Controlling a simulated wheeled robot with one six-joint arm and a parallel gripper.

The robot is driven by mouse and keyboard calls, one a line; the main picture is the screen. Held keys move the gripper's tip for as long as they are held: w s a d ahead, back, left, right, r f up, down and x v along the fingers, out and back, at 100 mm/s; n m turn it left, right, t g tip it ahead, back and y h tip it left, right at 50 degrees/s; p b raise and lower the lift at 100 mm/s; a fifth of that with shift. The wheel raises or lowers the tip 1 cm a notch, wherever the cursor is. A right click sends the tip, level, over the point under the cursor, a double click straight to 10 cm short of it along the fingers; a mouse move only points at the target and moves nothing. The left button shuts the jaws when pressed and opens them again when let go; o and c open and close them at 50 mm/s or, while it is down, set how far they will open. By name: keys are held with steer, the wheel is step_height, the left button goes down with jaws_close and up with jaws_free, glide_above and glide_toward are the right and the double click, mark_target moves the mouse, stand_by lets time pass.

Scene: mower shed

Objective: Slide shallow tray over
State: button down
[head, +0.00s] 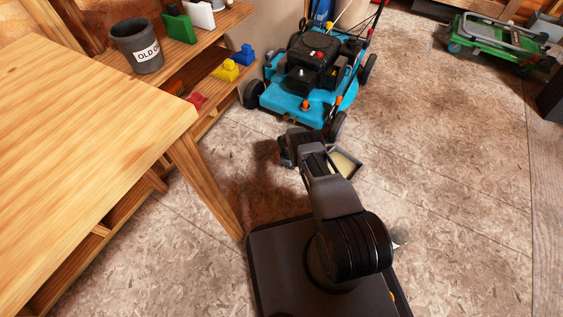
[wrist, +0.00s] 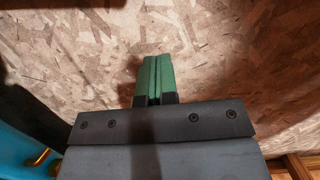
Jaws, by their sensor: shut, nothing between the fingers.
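A shallow tray (head: 347,163) with a dark rim and a pale yellowish inside lies on the floor in the head view, in front of the blue mower. My arm covers its left part. My gripper's green fingers (wrist: 158,72) are pressed together over bare floor in the wrist view, with nothing between them. In the head view the end of my arm is to the left of the tray, and the fingertips are hidden there. The tray does not show in the wrist view. I cannot tell whether my gripper touches it.
The blue mower (head: 303,88) stands just behind my gripper. A wooden table (head: 75,130) is at left, with its leg near my base. A wooden shelf (head: 190,62) holds a grey pot and coloured containers. A green machine (head: 497,42) stands far right. The floor (head: 445,190) at right is clear.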

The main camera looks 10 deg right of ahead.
steer(key=w+a+b, duration=0.2)
steer(key=w+a, duration=0.1)
steer(key=shift+w+a+f, duration=0.2)
steer(key=shift+w+a, duration=0.05)
steer(key=shift+w+a+r+b, duration=0.15)
steer(key=shift+w+a+b, duration=0.15)
steer(key=shift+a+b, duration=0.15)
